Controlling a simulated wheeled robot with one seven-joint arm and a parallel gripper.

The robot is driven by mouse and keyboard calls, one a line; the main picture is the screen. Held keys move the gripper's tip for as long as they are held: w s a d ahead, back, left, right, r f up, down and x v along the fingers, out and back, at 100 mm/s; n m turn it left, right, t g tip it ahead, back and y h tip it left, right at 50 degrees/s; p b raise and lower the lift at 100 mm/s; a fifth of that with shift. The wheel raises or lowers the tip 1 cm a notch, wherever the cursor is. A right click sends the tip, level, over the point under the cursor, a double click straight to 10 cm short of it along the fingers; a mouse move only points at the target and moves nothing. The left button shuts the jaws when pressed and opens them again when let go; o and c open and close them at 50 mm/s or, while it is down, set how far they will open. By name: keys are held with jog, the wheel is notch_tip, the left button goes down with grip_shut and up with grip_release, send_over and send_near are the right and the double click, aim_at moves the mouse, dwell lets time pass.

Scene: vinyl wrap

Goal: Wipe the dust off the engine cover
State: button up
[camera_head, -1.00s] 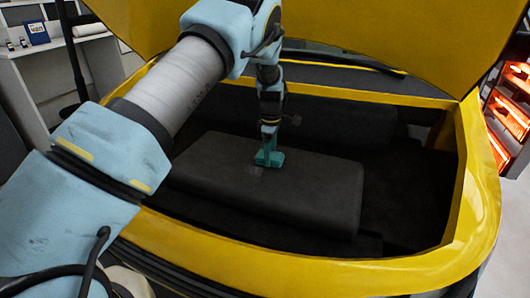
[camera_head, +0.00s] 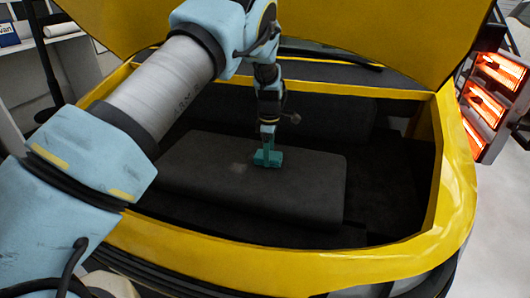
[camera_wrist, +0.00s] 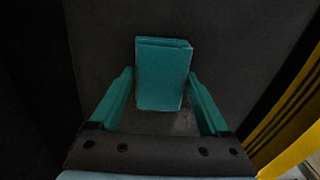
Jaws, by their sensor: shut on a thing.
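The engine cover (camera_head: 310,185) is a dark grey block with rounded edges inside the yellow car's open front bay. A small pale dusty patch (camera_head: 238,168) lies on its top, left of my gripper. My gripper (camera_head: 268,150) points down over the cover and is shut on a teal block-shaped wiper (camera_head: 268,159). The wiper is at the cover's top; I cannot tell whether it touches. In the wrist view the wiper (camera_wrist: 162,75) sits between the teal fingers, with a faint pale patch (camera_wrist: 185,122) beside its lower end.
The yellow bay rim (camera_head: 230,239) surrounds the cover, and the raised yellow hood (camera_head: 350,30) hangs over my arm. Red glowing heaters (camera_head: 492,90) stand at the right. A white shelf (camera_head: 20,75) is at the left.

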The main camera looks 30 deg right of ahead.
aim_at(287, 165)
jog(key=shift+s+d+r, duration=0.1)
jog(key=shift+s+d, duration=0.8)
jog(key=shift+s, duration=0.2)
jog(key=shift+s+d, duration=1.05)
jog(key=shift+s, duration=0.3)
jog(key=shift+r+p, duration=1.7)
jog(key=shift+r, duration=1.2)
jog(key=shift+r, duration=0.1)
notch_tip(287, 165, up, 2)
jog(key=shift+r+p, duration=0.1)
jog(key=shift+p, duration=0.6)
jog(key=shift+d+r, duration=0.15)
jog(key=shift+r, duration=0.25)
grip_shut()
